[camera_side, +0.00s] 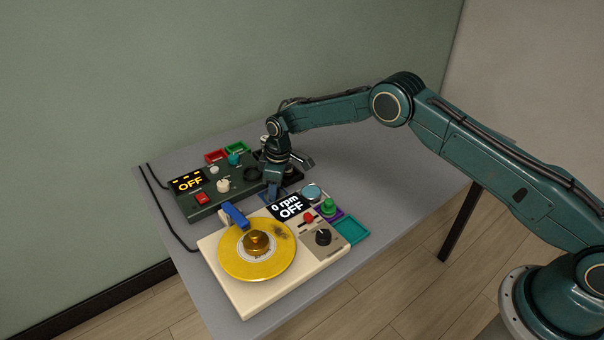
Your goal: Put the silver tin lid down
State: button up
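A small round silver-grey disc (312,191), which looks like the silver tin lid, shows just behind the back right part of the cream turntable unit (222,270). What it rests on is not clear at this size. My gripper (275,193) points down to its left, low between the dark control box (205,207) and the turntable's display. The gripper and the disc look apart in this view. The fingertips are small and dark, so their opening and anything between them cannot be made out.
The turntable carries a yellow disc (240,262), a blue arm (235,216) and a display (290,207) reading "0 rpm OFF". The grey table (400,165) is clear at the right.

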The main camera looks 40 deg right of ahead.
jog(key=shift+r, duration=0.1)
notch_tip(320, 180, up, 12)
jog(key=s+d, duration=0.1)
dwell(0.9)
jog(key=shift+r, duration=0.15)
dwell(0.3)
notch_tip(320, 180, up, 14)
jog(key=m+t, duration=0.1)
jog(key=m, duration=0.1)
send_over(281, 195)
jog(key=s+d, duration=0.4)
jog(key=s, duration=0.3)
jog(key=s+d+r+m+t, duration=0.1)
jog(key=s+d+r+m, duration=0.15)
jog(key=s+r, duration=0.7)
jog(key=s+d+m+t, duration=0.1)
jog(key=s+d+m, duration=0.1)
jog(key=s, duration=1.2)
jog(key=s+d+f+m+t+h, duration=0.1)
jog(key=s+d+m, duration=0.1)
jog(key=s, duration=1.2)
jog(key=shift+d+f+t, duration=0.2)
jog(key=shift+d+t, duration=0.1)
jog(key=shift+d, duration=0.5)
